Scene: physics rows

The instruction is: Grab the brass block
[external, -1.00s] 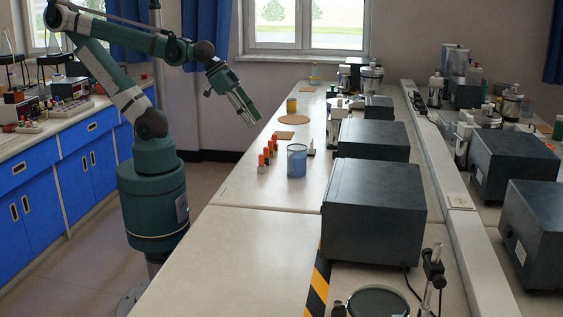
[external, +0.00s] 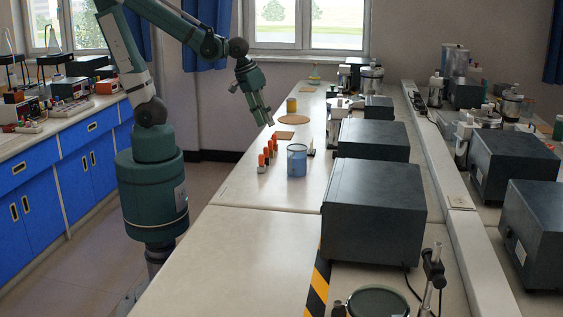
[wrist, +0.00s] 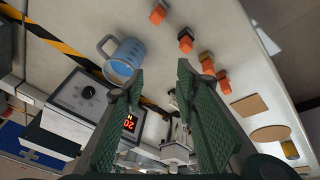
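A row of several small upright blocks with orange faces (external: 266,157) stands on the bench, left of a blue beaker. In the wrist view, one block in the row has a tan, brass-like top (wrist: 205,57); another has a dark top (wrist: 185,34). I cannot tell for certain which is the brass block. My gripper (external: 265,118) points down, above and beyond the row in the external view. In the wrist view my gripper (wrist: 160,75) is open, with nothing between its green fingers, and the blocks lie up and right of them.
The blue beaker (external: 297,161) stands close right of the row. A square cork mat (external: 284,135), a round cork mat (external: 292,119) and a yellow container (external: 291,105) lie further back. Dark instrument boxes (external: 372,213) line the right. The near-left bench top is clear.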

